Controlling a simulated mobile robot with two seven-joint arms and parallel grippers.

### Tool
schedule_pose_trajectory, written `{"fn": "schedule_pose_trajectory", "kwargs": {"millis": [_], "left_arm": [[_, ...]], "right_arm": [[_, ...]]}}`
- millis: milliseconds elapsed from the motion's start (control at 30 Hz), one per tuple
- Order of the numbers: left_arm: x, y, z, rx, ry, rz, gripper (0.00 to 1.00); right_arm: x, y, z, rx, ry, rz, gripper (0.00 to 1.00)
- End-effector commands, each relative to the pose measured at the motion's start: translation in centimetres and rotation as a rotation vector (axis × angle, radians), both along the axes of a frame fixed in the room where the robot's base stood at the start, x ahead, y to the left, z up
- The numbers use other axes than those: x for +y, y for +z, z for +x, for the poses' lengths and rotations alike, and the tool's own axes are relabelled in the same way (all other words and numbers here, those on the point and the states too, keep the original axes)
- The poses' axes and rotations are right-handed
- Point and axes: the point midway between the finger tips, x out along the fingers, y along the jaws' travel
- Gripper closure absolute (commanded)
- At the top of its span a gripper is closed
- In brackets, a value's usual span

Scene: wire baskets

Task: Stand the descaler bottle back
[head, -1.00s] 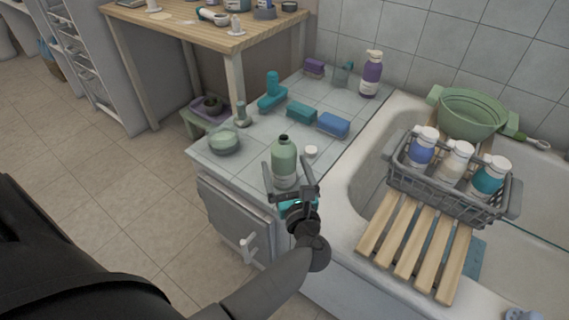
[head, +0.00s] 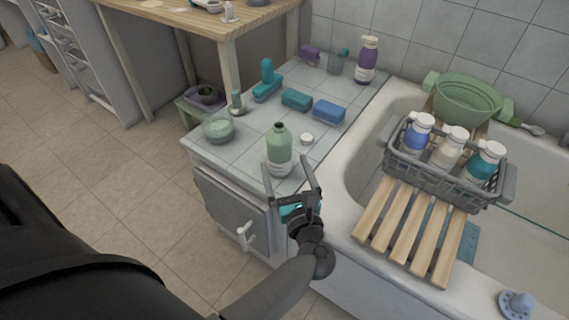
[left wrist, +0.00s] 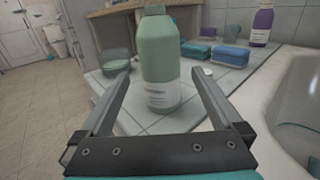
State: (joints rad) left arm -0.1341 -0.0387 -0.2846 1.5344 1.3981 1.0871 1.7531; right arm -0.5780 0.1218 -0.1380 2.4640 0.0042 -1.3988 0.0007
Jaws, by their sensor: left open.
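A green bottle (head: 279,150) with a pale label and a dark, open-looking neck stands upright on the tiled counter, near its front corner. I take it for the descaler bottle, but its label is too small to read. My left gripper (head: 288,163) is open in front of it. In the left wrist view the bottle (left wrist: 161,65) shows between the two spread fingers (left wrist: 163,72), with a gap on each side, and nothing is held. A small white cap (head: 307,139) lies on the tiles right of the bottle. My right gripper is not in view.
A glass bowl (head: 219,129), blue sponge (head: 329,111), teal sponge (head: 296,99) and purple bottle (head: 367,60) are on the counter. Right of it is the bathtub (head: 350,200), with a wire basket (head: 437,178) of three bottles on a wooden slatted rack (head: 408,232).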

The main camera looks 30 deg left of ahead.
Motion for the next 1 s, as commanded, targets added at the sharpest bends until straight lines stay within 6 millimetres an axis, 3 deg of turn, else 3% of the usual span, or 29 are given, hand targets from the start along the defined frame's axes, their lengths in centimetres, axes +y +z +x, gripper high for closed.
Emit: {"fn": "schedule_pose_trajectory", "kwargs": {"millis": [500, 1000], "left_arm": [[-1.5, 0.0, -1.4, -0.001, 0.000, -0.001, 0.00], [-1.6, 0.0, -1.5, 0.000, 0.000, 0.000, 0.00]], "right_arm": [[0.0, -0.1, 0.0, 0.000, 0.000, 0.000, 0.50], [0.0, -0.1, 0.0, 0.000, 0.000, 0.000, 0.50]]}}
